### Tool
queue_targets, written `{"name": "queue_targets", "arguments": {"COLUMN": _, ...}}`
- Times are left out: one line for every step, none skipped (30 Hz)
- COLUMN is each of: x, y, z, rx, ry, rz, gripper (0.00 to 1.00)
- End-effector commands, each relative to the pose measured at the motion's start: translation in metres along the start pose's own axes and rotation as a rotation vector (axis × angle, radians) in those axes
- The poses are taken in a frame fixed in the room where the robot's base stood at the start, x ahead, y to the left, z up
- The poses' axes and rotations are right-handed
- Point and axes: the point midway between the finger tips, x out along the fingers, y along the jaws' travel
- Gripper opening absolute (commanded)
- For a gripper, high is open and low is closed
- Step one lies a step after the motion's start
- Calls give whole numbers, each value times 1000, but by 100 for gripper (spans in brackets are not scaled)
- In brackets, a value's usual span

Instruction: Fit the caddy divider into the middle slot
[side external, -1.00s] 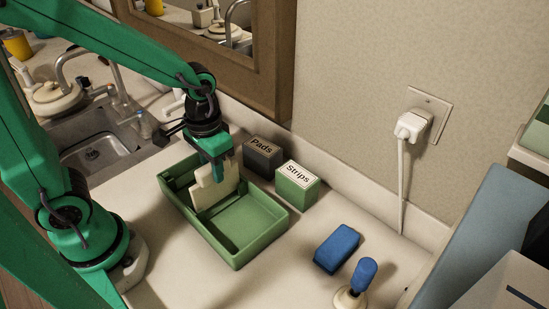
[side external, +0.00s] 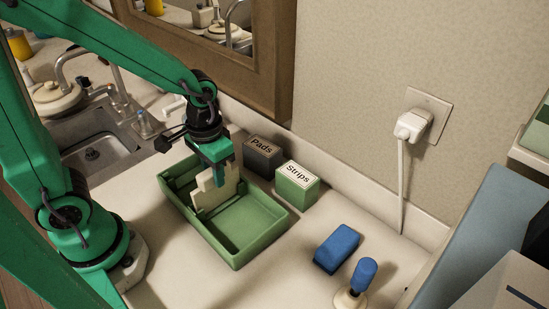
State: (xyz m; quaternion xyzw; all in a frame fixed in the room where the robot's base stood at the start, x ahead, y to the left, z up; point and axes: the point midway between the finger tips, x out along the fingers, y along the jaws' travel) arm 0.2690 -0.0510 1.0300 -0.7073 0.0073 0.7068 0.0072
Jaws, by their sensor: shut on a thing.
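The green caddy (side external: 262,247) sits on the counter in the middle of the side external view. The cream caddy divider (side external: 207,198) stands upright across the caddy, near its middle. My gripper (side external: 217,174) is shut on the divider's upper part and comes down from above. The divider's lower edge is inside the caddy. I cannot tell whether it sits in the slot, as the slots are too small or hidden to make out.
A dark Pads box (side external: 262,159) and a green Strips box (side external: 296,190) stand behind the caddy. A sink (side external: 95,145) is at the left. The counter front of the caddy is clear.

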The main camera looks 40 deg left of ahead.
Motion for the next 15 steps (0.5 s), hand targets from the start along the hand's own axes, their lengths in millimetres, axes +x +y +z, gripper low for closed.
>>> {"name": "queue_targets", "arguments": {"x": 1, "y": 0, "z": 0, "rx": 0, "ry": 0, "rz": 0, "gripper": 1}}
{"name": "queue_targets", "arguments": {"x": 1, "y": 0, "z": 0, "rx": 0, "ry": 0, "rz": 0, "gripper": 1}}
{"name": "queue_targets", "arguments": {"x": 2, "y": 0, "z": 0, "rx": 0, "ry": 0, "rz": 0, "gripper": 1}}
{"name": "queue_targets", "arguments": {"x": 1, "y": 0, "z": 0, "rx": 0, "ry": 0, "rz": 0, "gripper": 1}}
{"name": "queue_targets", "arguments": {"x": 1, "y": 0, "z": 0, "rx": 0, "ry": 0, "rz": 0, "gripper": 1}}
{"name": "queue_targets", "arguments": {"x": 1, "y": 0, "z": 0, "rx": 0, "ry": 0, "rz": 0, "gripper": 1}}
{"name": "queue_targets", "arguments": {"x": 1, "y": 0, "z": 0, "rx": 0, "ry": 0, "rz": 0, "gripper": 1}}
{"name": "queue_targets", "arguments": {"x": 1, "y": 0, "z": 0, "rx": 0, "ry": 0, "rz": 0, "gripper": 1}}
{"name": "queue_targets", "arguments": {"x": 1, "y": 0, "z": 0, "rx": 0, "ry": 0, "rz": 0, "gripper": 27}}
{"name": "queue_targets", "arguments": {"x": 1, "y": 0, "z": 0, "rx": 0, "ry": 0, "rz": 0, "gripper": 33}}
{"name": "queue_targets", "arguments": {"x": 1, "y": 0, "z": 0, "rx": 0, "ry": 0, "rz": 0, "gripper": 39}}
{"name": "queue_targets", "arguments": {"x": 1, "y": 0, "z": 0, "rx": 0, "ry": 0, "rz": 0, "gripper": 47}}
{"name": "queue_targets", "arguments": {"x": 1, "y": 0, "z": 0, "rx": 0, "ry": 0, "rz": 0, "gripper": 50}}
{"name": "queue_targets", "arguments": {"x": 1, "y": 0, "z": 0, "rx": 0, "ry": 0, "rz": 0, "gripper": 50}}
{"name": "queue_targets", "arguments": {"x": 1, "y": 0, "z": 0, "rx": 0, "ry": 0, "rz": 0, "gripper": 50}}
